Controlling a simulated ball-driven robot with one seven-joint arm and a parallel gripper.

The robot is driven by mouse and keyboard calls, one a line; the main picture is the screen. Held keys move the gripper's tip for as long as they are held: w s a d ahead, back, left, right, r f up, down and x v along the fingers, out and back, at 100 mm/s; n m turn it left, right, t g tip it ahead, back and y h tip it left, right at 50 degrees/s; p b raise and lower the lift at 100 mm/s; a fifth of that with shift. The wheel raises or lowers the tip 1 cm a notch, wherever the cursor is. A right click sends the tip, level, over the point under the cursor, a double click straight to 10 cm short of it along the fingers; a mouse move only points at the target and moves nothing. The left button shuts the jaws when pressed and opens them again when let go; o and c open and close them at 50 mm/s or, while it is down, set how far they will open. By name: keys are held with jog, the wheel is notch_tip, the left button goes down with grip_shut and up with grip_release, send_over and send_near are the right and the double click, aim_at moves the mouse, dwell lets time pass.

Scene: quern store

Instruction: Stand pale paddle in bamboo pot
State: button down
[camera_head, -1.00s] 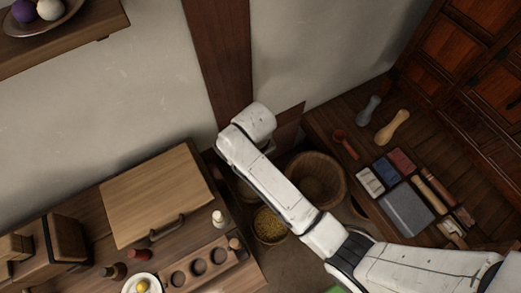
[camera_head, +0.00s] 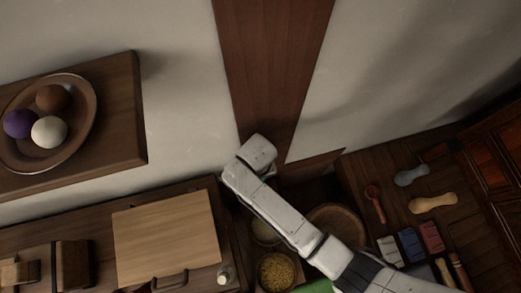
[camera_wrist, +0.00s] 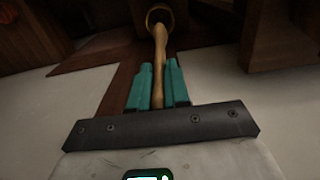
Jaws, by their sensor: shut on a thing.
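In the wrist view my gripper (camera_wrist: 158,88) has its teal fingers shut on the pale paddle (camera_wrist: 160,58), a slim tan wooden stick. The paddle runs away from the fingers toward a round, tan-rimmed dark opening (camera_wrist: 160,10) at the top, which looks like the bamboo pot. The far end of the paddle overlaps this opening; I cannot tell whether it is inside or only in front. In the head view my wrist is beside the dark post, and it hides the fingers, the paddle and the pot.
In the head view a shelf (camera_head: 135,110) with a plate of balls is at upper left. A counter with a board (camera_head: 165,235) is at lower left. A bowl of yellow grain (camera_head: 276,271) and a round basket (camera_head: 338,217) are near my arm. A right-hand surface holds a red ladle (camera_head: 374,204) and blocks.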

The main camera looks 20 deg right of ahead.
jog(key=shift+f+b, duration=3.1)
jog(key=shift+f, duration=0.05)
jog(key=shift+f+b, duration=2.5)
jog(key=shift+f, duration=1.3)
jog(key=c, duration=1)
grip_release()
notch_tip(320, 180, up, 11)
jog(key=shift+f+p, duration=0.1)
jog(key=shift+p, duration=0.45)
jog(key=shift+t, duration=0.5)
jog(key=s+d+r, duration=0.2)
jog(key=s+d, duration=0.3)
jog(key=d, duration=0.2)
jog(key=s+d+r, duration=0.2)
jog(key=s+d, duration=0.2)
jog(key=d, duration=0.3)
jog(key=s+d+r, duration=0.2)
jog(key=s+d, duration=0.3)
jog(key=d, duration=0.2)
jog(key=shift+s+d+r, duration=0.3)
jog(key=shift+r, duration=0.1)
